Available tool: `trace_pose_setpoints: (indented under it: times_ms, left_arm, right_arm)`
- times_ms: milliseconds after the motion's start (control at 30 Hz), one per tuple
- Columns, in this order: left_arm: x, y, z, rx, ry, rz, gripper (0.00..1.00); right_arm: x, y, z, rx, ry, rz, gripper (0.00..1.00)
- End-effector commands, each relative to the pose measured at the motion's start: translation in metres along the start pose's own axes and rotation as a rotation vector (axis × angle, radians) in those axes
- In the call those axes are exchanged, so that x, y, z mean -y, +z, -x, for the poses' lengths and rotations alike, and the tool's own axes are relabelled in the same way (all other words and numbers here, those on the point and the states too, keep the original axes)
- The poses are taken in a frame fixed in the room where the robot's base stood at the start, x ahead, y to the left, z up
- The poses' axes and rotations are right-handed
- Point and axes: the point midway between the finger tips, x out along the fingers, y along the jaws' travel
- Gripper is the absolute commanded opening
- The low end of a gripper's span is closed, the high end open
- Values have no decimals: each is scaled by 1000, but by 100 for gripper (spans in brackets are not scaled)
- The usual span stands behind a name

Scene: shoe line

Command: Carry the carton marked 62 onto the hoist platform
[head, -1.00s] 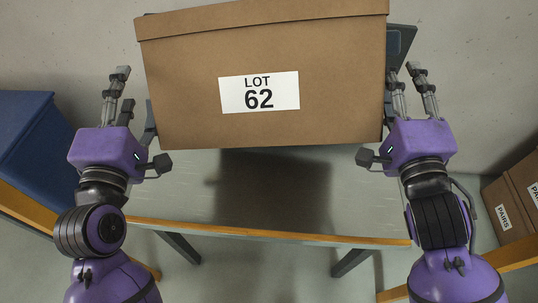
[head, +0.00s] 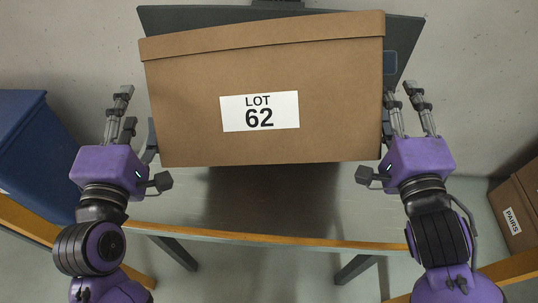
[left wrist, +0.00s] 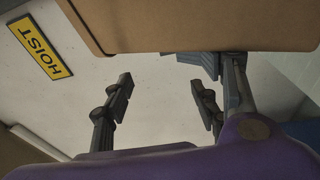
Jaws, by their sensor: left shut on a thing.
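The brown lidded carton marked LOT 62 (head: 265,95) is raised between my two arms, over the grey bench (head: 165,205), with a dark shadow beneath it. My left gripper (head: 138,128) is shut on the carton's left side. The left wrist view shows the carton (left wrist: 200,22) above its fingers. My right gripper (head: 400,130) is at the carton's right side; its grip is partly hidden. A dark flat plate (head: 403,35) behind the carton may be the hoist platform. Most of it is covered.
A yellow HOIST sign (left wrist: 40,47) is on the pale wall in the left wrist view. A blue bin (head: 35,145) stands at left. A brown carton marked PAIRS (head: 518,205) is at lower right. The bench has an orange front edge (head: 250,239).

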Motion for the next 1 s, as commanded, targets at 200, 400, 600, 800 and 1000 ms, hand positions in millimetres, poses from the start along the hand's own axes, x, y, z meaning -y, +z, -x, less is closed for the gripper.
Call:
trace_pose_setpoints:
  times_ms: [200,400,600,800,1000]
  left_arm:
    - [-6,8,-1,36,11,24,47]
    - [-4,4,-1,45,7,22,75]
    - [-2,3,-1,45,4,20,75]
    - [-2,3,-1,43,3,18,75]
    - [-2,2,0,42,2,17,75]
  right_arm:
    - [3,9,2,40,-7,-10,47]
    - [2,5,2,49,-5,-12,47]
    - [1,4,2,48,-3,-13,47]
    - [1,4,2,46,-3,-12,69]
    - [1,3,2,44,-3,-11,69]
